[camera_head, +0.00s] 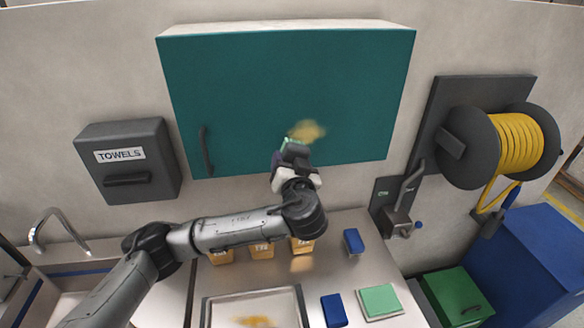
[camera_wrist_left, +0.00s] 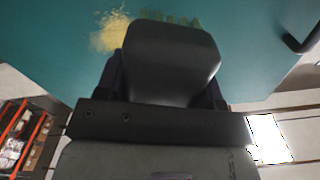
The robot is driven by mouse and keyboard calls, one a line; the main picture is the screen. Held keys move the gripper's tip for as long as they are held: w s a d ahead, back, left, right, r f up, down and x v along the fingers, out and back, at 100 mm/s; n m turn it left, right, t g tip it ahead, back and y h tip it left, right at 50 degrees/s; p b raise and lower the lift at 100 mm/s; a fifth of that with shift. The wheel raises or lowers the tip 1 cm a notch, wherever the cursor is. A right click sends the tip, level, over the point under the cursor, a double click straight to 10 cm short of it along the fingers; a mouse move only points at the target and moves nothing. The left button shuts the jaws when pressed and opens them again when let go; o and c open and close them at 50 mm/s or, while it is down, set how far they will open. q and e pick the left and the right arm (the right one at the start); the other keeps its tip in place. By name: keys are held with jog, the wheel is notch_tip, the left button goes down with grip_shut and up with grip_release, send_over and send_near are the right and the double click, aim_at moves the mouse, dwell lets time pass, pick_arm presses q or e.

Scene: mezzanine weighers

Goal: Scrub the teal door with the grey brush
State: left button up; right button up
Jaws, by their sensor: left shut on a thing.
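The teal door (camera_head: 280,90) is the front of a wall cabinet, and it looks closed, with a dark handle (camera_head: 206,152) at its lower left. A yellow-brown smear (camera_head: 309,130) marks its lower middle; it also shows in the left wrist view (camera_wrist_left: 108,32). My left gripper (camera_head: 291,160) is shut on the grey brush (camera_wrist_left: 170,60), just below and left of the smear. The brush's greenish bristles (camera_wrist_left: 172,18) face the door; I cannot tell whether they touch it. The gripper hides most of the brush in the head view. My right gripper is not in view.
Below, the steel counter holds a tray (camera_head: 205,312) with a smear in it, orange boxes (camera_head: 262,251), blue blocks (camera_head: 354,241) and a green pad (camera_head: 381,300). A towel box (camera_head: 128,160) hangs left; a yellow hose reel (camera_head: 518,143) hangs right.

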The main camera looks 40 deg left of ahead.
pick_arm(q)
jog(key=shift+x, duration=2.75)
jog(key=shift+x, duration=1)
